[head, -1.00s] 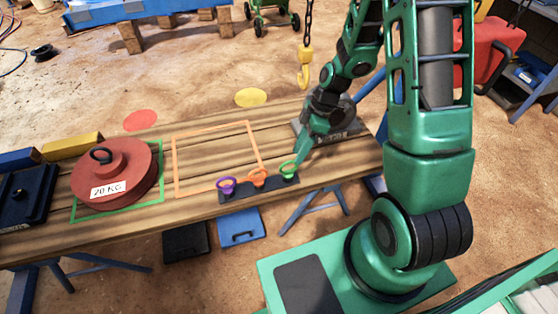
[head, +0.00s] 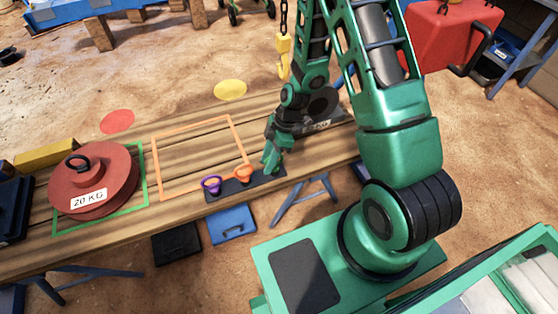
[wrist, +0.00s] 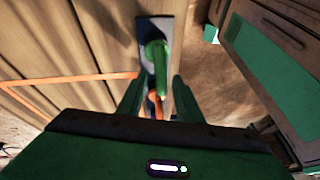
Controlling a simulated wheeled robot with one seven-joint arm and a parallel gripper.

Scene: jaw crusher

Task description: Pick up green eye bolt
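The green eye bolt (wrist: 157,62) stands on the dark holder strip (wrist: 150,28) in the wrist view, its ring seen nearly edge-on. My gripper (wrist: 158,84) is open, with one finger on each side of the line of the bolt and a gap to both. Whether the bolt is fully between the fingertips is hard to tell. In the head view my gripper (head: 270,165) points down over the right end of the strip (head: 222,192) and hides the green bolt. An orange eye bolt (head: 243,173) and a purple eye bolt (head: 211,184) stand left of it.
The strip lies along the front edge of the wooden table (head: 130,215). A red 20 KG weight (head: 95,178) sits at the left. A yellow hook (head: 284,55) hangs behind my arm. The orange-outlined square (head: 194,128) is empty.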

